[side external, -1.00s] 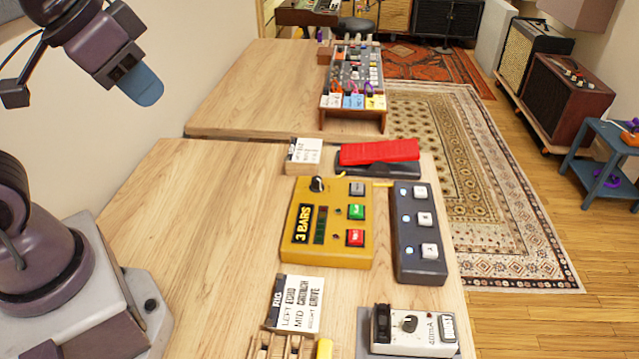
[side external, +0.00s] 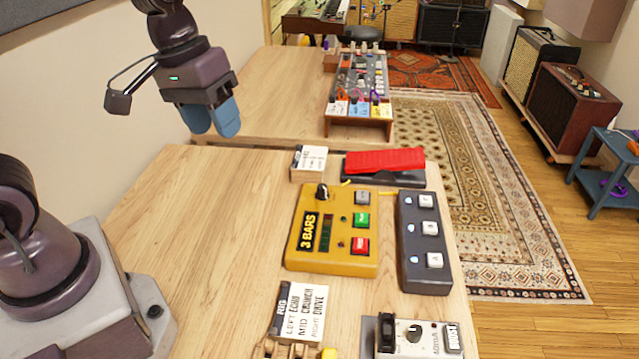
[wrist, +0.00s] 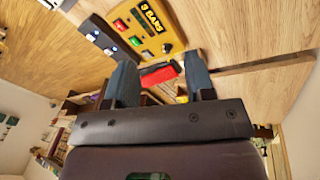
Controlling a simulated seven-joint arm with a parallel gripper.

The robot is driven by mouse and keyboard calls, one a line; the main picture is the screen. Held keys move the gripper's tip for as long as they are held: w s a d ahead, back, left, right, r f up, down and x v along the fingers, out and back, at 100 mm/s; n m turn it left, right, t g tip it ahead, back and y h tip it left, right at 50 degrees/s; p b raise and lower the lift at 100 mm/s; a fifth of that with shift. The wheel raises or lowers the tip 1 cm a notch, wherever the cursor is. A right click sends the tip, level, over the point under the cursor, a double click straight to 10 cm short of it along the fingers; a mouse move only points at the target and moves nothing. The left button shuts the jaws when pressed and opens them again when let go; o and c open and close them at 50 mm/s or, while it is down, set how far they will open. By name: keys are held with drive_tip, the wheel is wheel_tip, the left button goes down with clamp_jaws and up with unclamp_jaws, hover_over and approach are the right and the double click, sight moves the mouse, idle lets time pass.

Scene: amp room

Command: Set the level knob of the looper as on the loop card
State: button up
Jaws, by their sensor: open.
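My gripper (side external: 211,122) is open and empty, well above the table, left of the looper. The wrist view shows the looper (wrist: 140,27) and its knob (wrist: 167,47) beyond the blue fingers.
A dark three-button switch box (side external: 424,243) stands right of the looper. A red pedal (side external: 385,161) lies behind it. A "RIG" card (side external: 304,311) and a white pedal (side external: 418,338) are in front. The table's left part is clear.

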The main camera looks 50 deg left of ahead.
drive_tip(key=w+a+f+n+h, duration=0.1)
drive_tip(key=w+a+f+n, duration=0.2)
drive_tip(key=w+f+n, duration=0.9)
drive_tip(key=n+t, duration=0.2)
drive_tip(key=n, duration=1)
approach(320, 186)
drive_tip(key=x, duration=0.9)
drive_tip(key=shift+d+f, duration=0.1)
clamp_jaws()
